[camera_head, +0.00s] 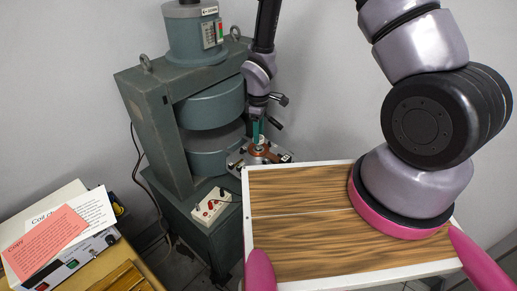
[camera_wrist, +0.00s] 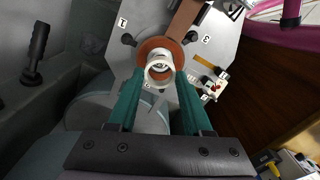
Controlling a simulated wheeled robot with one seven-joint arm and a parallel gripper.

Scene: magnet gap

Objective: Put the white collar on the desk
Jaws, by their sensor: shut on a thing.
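The white collar (camera_wrist: 160,70) is a short ring standing over the round orange-brown disc (camera_wrist: 151,48) of the metal stage. My gripper (camera_wrist: 159,76) has its two teal fingers shut on the collar, one on each side. In the head view my gripper (camera_head: 257,132) points down at the stage beside the green magnet. The collar shows there only as a small pale ring (camera_head: 259,147), partly hidden by the fingers. I cannot tell whether it touches the disc. The desk (camera_head: 95,278) is the light wooden surface at the lower left.
The green magnet (camera_head: 160,120) stands close left of my gripper. The desk holds an instrument box with papers (camera_head: 60,232) on top; its front right part looks partly bare. A white socket box (camera_head: 210,205) and cables lie below the stage (camera_head: 240,162).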

